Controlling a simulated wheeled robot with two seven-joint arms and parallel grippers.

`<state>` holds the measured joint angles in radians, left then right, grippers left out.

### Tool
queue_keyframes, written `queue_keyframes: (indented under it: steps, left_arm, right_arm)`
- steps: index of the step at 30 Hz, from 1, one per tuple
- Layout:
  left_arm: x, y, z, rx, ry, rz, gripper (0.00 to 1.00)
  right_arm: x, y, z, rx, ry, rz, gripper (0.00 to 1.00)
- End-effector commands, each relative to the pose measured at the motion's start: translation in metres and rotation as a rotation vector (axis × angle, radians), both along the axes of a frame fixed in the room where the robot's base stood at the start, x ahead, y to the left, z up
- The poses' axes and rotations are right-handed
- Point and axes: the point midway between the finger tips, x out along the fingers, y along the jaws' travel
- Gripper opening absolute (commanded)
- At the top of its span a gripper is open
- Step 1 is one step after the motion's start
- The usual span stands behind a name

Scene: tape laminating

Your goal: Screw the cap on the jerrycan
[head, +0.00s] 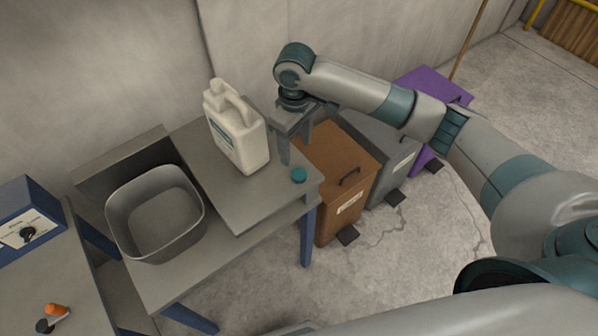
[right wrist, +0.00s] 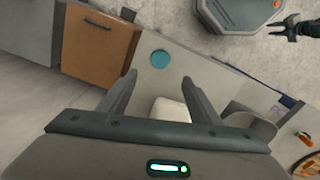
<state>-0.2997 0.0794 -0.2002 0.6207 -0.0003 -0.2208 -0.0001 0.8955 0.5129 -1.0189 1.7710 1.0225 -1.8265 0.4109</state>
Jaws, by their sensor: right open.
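The white jerrycan (head: 238,132) stands upright on the raised grey tabletop, with a handle on top. The teal cap (head: 299,175) lies on the same tabletop near its right front corner, apart from the jerrycan. My right gripper (head: 296,150) points down above the right end of the table, just behind the cap. In the right wrist view the gripper (right wrist: 158,88) is open and empty. The cap (right wrist: 160,58) shows beyond its fingertips, and part of the jerrycan (right wrist: 170,108) shows between the fingers. A small dark gripper shape, perhaps my left gripper (right wrist: 288,28), shows at the upper right.
A grey bin (head: 122,218) sits on the lower left part of the table. An orange-brown cabinet (head: 338,172), a grey one (head: 388,150) and a purple one (head: 440,88) stand to the right. A blue control box (head: 28,222) is at far left. The wall is behind the jerrycan.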

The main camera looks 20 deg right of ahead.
Motion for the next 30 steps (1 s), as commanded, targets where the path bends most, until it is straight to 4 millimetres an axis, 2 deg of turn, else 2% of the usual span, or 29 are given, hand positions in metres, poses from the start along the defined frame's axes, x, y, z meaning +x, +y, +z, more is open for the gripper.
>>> queue_keyframes:
  steps: [3,9,23,30]
  left_arm:
    - [0.0,0.0,0.009,0.0,0.0,0.0,0.31]
    - [0.0,-0.001,0.015,0.0,0.0,0.0,0.31]
    - [0.0,0.0,0.016,0.0,-0.001,0.0,0.31]
    - [0.0,0.0,0.031,0.0,-0.001,0.001,0.31]
  right_arm:
    - [-0.001,-0.001,-0.02,-0.001,0.004,-0.001,0.57]
    - [-0.001,0.0,-0.045,0.0,0.002,0.0,0.57]
    - [-0.001,-0.001,-0.051,-0.001,0.001,0.0,0.57]
    - [-0.006,-0.005,-0.067,-0.001,0.004,-0.001,0.57]
